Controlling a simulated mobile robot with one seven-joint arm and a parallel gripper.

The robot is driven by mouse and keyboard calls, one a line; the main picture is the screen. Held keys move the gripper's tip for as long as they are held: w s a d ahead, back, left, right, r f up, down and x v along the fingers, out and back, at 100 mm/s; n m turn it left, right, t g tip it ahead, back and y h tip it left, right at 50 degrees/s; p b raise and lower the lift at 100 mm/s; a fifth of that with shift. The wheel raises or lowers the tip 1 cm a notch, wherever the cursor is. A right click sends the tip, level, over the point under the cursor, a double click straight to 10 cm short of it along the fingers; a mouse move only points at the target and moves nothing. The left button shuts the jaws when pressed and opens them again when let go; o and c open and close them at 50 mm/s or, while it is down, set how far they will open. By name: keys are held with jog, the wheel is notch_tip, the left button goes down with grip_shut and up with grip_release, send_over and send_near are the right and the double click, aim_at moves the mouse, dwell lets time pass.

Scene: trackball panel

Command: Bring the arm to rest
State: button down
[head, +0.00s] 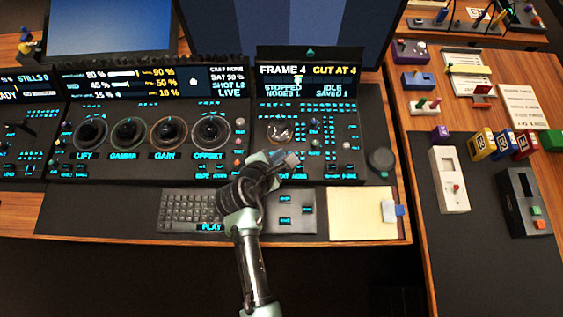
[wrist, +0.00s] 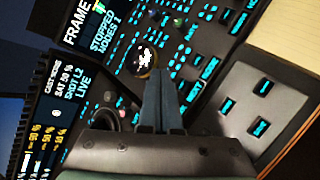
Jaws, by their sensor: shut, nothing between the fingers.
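My gripper (head: 290,158) is over the front part of the right control panel (head: 346,135), above the keyboard's upper edge. In the wrist view its two dark fingers (wrist: 158,90) lie together with nothing between them. The shiny trackball (head: 281,130) sits in its ring just behind the fingertips. In the wrist view the trackball (wrist: 144,58) is just past the tips, and I cannot tell whether they touch. The panel's display (head: 309,77) reads FRAME 4, CUT AT 4, STOPPED and IDLE. My forearm covers part of the keyboard.
A keyboard (head: 188,208) and a cream pad (head: 355,215) lie in front of the panels. Several large dials, such as the offset dial (head: 211,131), stand to the left. A round knob (head: 380,160) is at right. The side desk holds several small boxes.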

dwell(0.7)
jog(key=w+r+m+t+y, duration=0.1)
jog(key=w+r+m+t, duration=0.25)
jog(key=r, duration=0.85)
jog(key=w+a+r+m+t, duration=0.15)
jog(key=w+r+m, duration=0.25)
jog(key=r, duration=0.8)
jog(key=w+d+r+m+t+y, duration=0.1)
jog(key=w+r+m+t, duration=0.3)
jog(key=r, duration=0.8)
jog(key=s+r+m+t, duration=0.2)
jog(key=r+m, duration=0.1)
jog(key=r, duration=0.6)
jog(key=s+r+m+t, duration=0.2)
jog(key=r, duration=0.7)
jog(key=s+d+r+m+t+y, duration=0.1)
jog(key=s+r+m+t, duration=0.4)
jog(key=s+r, duration=0.8)
notch_tip(320, 180, up, 4)
jog(key=shift+s+d+f+m+t+y, duration=0.15)
jog(key=shift+s+m+t+y, duration=0.25)
jog(key=shift+t, duration=0.1)
